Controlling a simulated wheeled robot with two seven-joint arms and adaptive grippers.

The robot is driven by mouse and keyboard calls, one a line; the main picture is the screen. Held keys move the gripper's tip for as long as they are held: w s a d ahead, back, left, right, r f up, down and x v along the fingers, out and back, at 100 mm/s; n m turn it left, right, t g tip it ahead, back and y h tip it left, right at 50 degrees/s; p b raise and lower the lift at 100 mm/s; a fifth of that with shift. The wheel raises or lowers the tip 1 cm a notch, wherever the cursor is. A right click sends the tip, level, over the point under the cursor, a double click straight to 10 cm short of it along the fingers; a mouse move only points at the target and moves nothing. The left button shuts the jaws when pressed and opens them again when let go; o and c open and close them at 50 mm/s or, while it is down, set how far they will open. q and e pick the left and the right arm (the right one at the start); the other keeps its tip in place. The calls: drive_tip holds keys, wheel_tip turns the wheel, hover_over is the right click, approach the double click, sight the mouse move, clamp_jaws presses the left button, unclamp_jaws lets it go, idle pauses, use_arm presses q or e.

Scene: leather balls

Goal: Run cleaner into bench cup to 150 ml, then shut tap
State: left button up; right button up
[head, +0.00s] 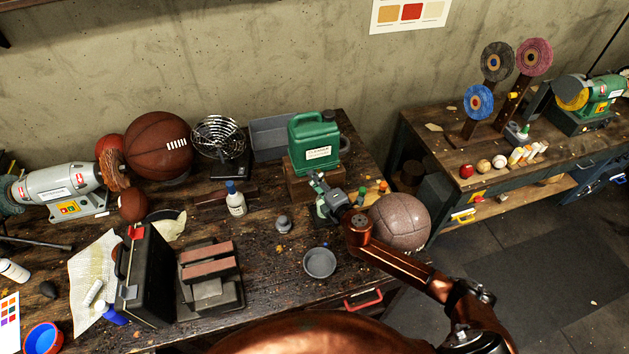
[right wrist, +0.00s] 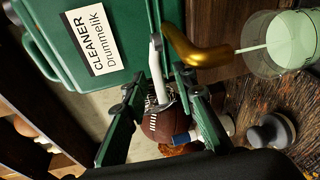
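A green cleaner jug (head: 314,143) stands on a wooden block (head: 313,178) at the back of the bench; its label shows in the right wrist view (right wrist: 90,40). There a brass tap (right wrist: 197,52) with a pale lever (right wrist: 157,75) sticks out from it. A thin pale stream runs from the spout into a clear cup (right wrist: 255,62) holding pale green liquid; I cannot read its level. My right gripper (head: 323,190) is at the tap. Its two fingers (right wrist: 160,90) are apart, one each side of the lever. My left gripper is out of view.
A grey dish (head: 319,262) and a small grey knobbed object (head: 283,223) lie in front of the jug. A worn ball (head: 400,222) sits right beside my right arm. A white bottle (head: 236,200) stands to the left, and a black case (head: 147,277) farther left.

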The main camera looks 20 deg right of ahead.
drive_tip(key=shift+w, duration=0.1)
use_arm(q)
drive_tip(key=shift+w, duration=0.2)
use_arm(e)
clamp_jaws()
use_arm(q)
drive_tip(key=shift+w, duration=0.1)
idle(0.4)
